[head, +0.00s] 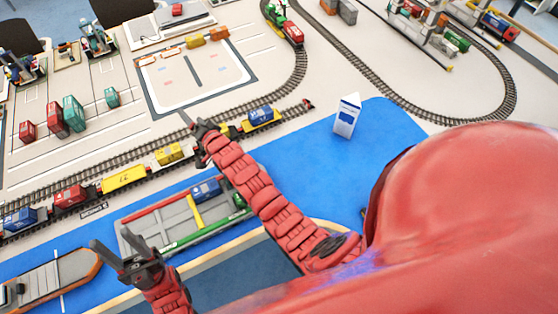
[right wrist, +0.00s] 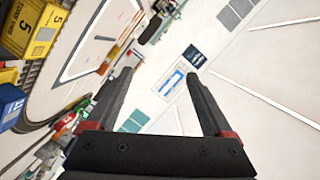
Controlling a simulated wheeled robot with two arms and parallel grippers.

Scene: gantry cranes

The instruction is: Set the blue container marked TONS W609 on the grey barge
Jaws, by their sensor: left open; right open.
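Blue containers show in several places in the head view: one (head: 206,190) lies inside the green-edged barge (head: 150,222), one (head: 262,115) stands on a rail wagon, and one (head: 19,220) stands on the train at far left. Their markings are too small to read. Another grey-decked barge (head: 55,275) with a brown rim lies at lower left. My left gripper (head: 110,239) is open and empty, at the near left end of the green-edged barge. My right gripper (head: 192,124) is open above the track; in the right wrist view (right wrist: 160,76) nothing is between its fingers.
Yellow containers (head: 124,178) and a red container (head: 70,196) stand on the train. A blue container (right wrist: 10,106) and a yellow container (right wrist: 42,32) show at left in the right wrist view. A white-blue sign (head: 347,116) stands on the blue water, which is clear around it.

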